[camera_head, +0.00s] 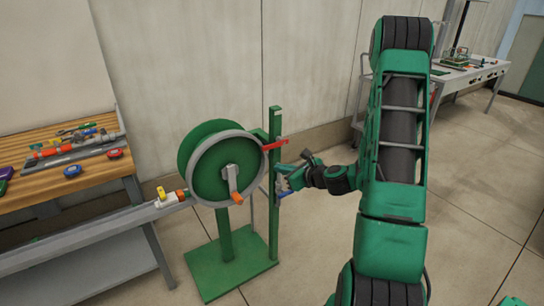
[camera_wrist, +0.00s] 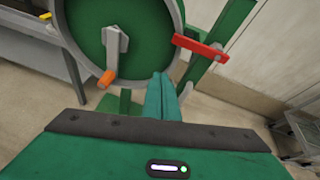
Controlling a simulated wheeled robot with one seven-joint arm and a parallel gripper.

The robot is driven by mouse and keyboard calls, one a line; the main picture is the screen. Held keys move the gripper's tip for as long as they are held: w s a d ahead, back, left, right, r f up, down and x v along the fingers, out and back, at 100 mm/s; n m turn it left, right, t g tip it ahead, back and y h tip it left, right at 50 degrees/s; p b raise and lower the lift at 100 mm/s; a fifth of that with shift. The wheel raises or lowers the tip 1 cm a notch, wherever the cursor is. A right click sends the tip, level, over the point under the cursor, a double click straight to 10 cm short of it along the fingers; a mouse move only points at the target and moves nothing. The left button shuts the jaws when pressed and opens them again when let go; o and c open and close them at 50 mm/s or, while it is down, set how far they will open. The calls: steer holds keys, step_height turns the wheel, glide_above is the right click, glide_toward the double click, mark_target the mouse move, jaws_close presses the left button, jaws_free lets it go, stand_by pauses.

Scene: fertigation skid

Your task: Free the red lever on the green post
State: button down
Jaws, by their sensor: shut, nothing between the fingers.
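The red lever (camera_head: 275,144) sits on the upright green post (camera_head: 275,185), just right of the reel. In the wrist view the red lever (camera_wrist: 201,48) runs across the post (camera_wrist: 228,28), tilted down to the right. My gripper (camera_wrist: 161,82) is shut and empty, its fingertips below and left of the lever, apart from it in the picture. In the head view my gripper (camera_head: 283,182) is beside the post, below the lever. The green reel (camera_head: 206,160) with a grey rim has a grey crank with an orange handle (camera_head: 236,197).
A wooden workbench (camera_head: 90,175) with tools stands at the left. A grey rail with a yellow and orange fitting (camera_head: 170,196) reaches toward the reel. A green base plate (camera_head: 225,268) lies on the floor. Another table (camera_head: 470,75) stands at the back right. Open floor lies at the right.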

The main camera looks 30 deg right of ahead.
steer(key=d+m, duration=0.1)
steer(key=m, duration=0.1)
steer(key=d+m+h, duration=0.1)
steer(key=shift+w+d+f+t, duration=0.15)
steer(key=shift+d+f+t, duration=0.15)
steer(key=shift+t, duration=0.1)
steer(key=x, duration=1)
steer(key=shift+r, duration=2)
steer(key=shift+d, duration=0.15)
steer(key=shift+r, duration=0.15)
